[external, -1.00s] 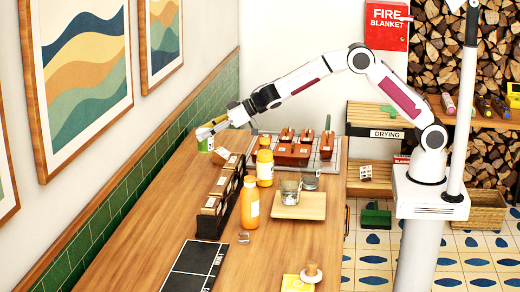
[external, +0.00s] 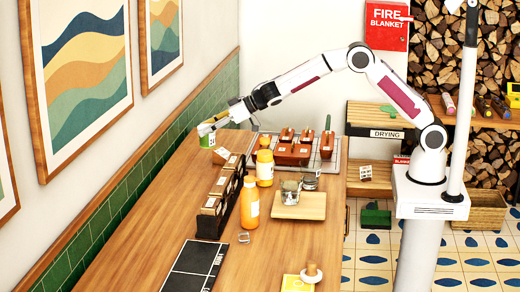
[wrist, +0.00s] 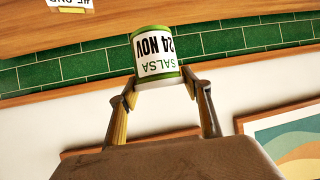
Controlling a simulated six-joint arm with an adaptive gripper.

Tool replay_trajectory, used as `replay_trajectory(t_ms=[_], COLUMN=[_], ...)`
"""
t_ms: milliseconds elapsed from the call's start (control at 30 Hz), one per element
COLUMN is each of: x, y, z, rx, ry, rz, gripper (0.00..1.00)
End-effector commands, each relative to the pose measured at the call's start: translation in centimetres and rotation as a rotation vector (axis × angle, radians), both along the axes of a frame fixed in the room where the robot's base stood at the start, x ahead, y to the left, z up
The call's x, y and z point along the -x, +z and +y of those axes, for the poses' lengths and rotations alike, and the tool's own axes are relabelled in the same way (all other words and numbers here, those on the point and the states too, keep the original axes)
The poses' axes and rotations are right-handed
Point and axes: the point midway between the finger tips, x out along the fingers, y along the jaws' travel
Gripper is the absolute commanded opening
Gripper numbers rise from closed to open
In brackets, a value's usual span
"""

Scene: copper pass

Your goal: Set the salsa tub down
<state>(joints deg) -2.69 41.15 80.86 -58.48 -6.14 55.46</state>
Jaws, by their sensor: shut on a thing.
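The salsa tub (external: 207,141) is a small white cylinder with green bands, at the far left of the wooden counter, near the green-tiled wall. In the wrist view the tub (wrist: 156,55) shows a label reading "SALSA 24 NOV", upside down in the picture. My gripper (external: 212,127) is shut on the tub, and the wrist view shows one finger of the gripper (wrist: 160,84) on each side of it. The tub looks roughly upright in the external view. I cannot tell whether its base touches the counter.
A dark rack of small boxes (external: 219,207) runs along the counter. Two orange bottles (external: 250,203) and a wooden board with a glass (external: 299,207) stand nearby. The front counter holds a dark mat (external: 192,268).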

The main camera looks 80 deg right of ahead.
Motion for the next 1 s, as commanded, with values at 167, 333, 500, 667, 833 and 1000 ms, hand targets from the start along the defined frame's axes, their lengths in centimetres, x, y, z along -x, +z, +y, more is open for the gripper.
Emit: replay_trajectory(t_ms=[167, 333, 500, 667, 833, 1000], x=[-0.2, 0.0, 0.5, 1.3, 2.6, 4.4], y=[0.4, 0.6, 0.8, 1.1, 1.3, 1.2], z=[-5.5, -10.0, -14.1, -18.5, -22.9, -25.9], rx=[0.0, 0.0, 0.0, 0.0, -0.002, -0.002], ry=[-0.061, -0.094, -0.113, -0.123, -0.112, -0.066], rz=[-0.002, -0.003, -0.003, -0.002, -0.002, -0.001], gripper=[0.2, 0.2, 0.2, 0.2, 0.2, 0.2])
